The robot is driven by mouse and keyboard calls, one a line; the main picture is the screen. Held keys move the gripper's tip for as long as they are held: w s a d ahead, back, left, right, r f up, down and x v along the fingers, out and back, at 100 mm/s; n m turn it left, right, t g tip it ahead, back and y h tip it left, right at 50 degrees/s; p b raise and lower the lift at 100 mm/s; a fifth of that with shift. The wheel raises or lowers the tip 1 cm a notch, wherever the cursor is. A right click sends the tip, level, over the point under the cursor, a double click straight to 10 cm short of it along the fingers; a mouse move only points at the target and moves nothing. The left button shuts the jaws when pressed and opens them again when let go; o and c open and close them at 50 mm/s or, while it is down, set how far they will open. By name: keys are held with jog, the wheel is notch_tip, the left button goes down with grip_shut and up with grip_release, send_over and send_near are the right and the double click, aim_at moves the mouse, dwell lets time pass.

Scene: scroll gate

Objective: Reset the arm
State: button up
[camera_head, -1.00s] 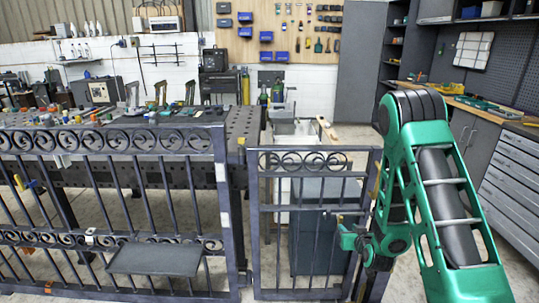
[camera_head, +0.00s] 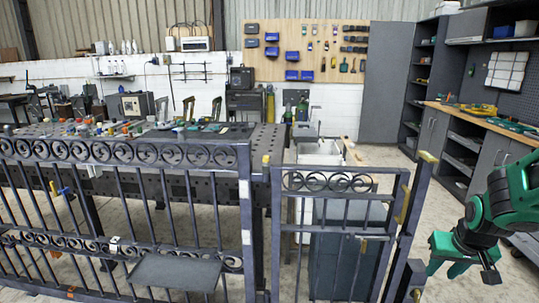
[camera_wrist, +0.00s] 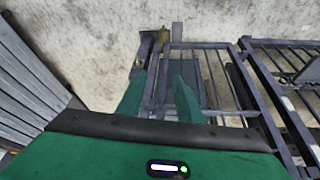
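My gripper (camera_head: 460,272) is green and hangs at the lower right of the head view, to the right of the gate post (camera_head: 414,220) and apart from it. In the wrist view, its two green fingers (camera_wrist: 160,98) stand apart with nothing held between them. My arm is bent and comes in from the right edge of the head view. The small dark metal scroll gate (camera_head: 335,187) stands left of the post. Whether it is latched, I cannot tell. The gate also shows beyond the fingers in the wrist view (camera_wrist: 197,46).
A long scroll fence (camera_head: 120,153) with a small grey shelf (camera_head: 175,272) runs to the left. Behind it is a dark workbench (camera_head: 262,140) with several small items. Grey drawers stand at the right. Bare concrete floor (camera_head: 395,165) shows behind the gate.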

jog(key=s+a+r+m+g+y, duration=0.1)
jog(key=s+r+g, duration=0.1)
jog(key=s, duration=0.9)
jog(key=s+a+r+m+g, duration=0.2)
jog(key=s+r, duration=0.3)
jog(key=s, duration=0.5)
jog(key=shift+s+a+y, duration=0.15)
jog(key=shift+s+y, duration=0.25)
jog(key=shift+w+f, duration=0.25)
jog(key=shift+w, duration=0.4)
